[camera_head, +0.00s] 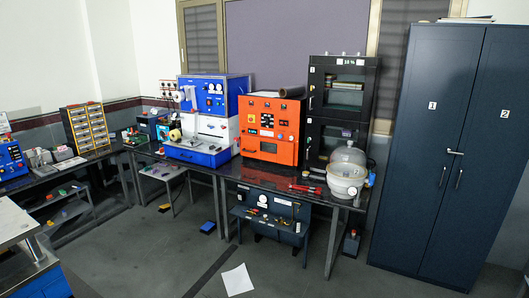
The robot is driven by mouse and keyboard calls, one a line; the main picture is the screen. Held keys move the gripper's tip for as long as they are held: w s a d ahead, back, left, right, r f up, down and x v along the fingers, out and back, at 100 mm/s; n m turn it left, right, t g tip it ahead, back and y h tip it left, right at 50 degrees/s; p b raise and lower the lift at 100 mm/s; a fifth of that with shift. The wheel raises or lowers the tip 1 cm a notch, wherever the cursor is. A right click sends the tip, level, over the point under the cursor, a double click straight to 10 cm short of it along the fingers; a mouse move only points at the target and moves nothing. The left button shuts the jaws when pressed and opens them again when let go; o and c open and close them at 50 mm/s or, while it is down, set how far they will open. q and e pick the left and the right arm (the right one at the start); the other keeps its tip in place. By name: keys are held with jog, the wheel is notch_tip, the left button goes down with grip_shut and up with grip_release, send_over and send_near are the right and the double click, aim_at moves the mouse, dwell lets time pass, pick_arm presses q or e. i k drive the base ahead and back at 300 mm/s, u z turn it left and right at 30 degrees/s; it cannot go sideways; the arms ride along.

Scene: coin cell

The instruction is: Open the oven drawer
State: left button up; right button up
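An orange box-shaped machine (284,152), which looks like the oven, stands on the dark bench against the back wall. Its front has dark panels and small displays in the upper part. A dark slot or handle (268,147) shows lower on the front. The front looks closed, though it is small and I cannot tell the drawer's exact outline. A dark roll lies on top of it. Neither of my grippers is in view.
A blue and white machine (212,90) stands left of the orange one. Black cabinets (343,85) and a domed vessel (348,165) are right of it. Red tools (305,189) lie on the bench (255,178). A tall dark cabinet (430,140) stands right. White paper (237,280) lies on the open floor.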

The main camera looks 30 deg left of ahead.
aim_at(272, 150)
jog(key=u, duration=0.35)
jog(key=i, duration=0.65)
jog(key=u, duration=1)
jog(key=i, duration=1.75)
jog(key=u, duration=0.2)
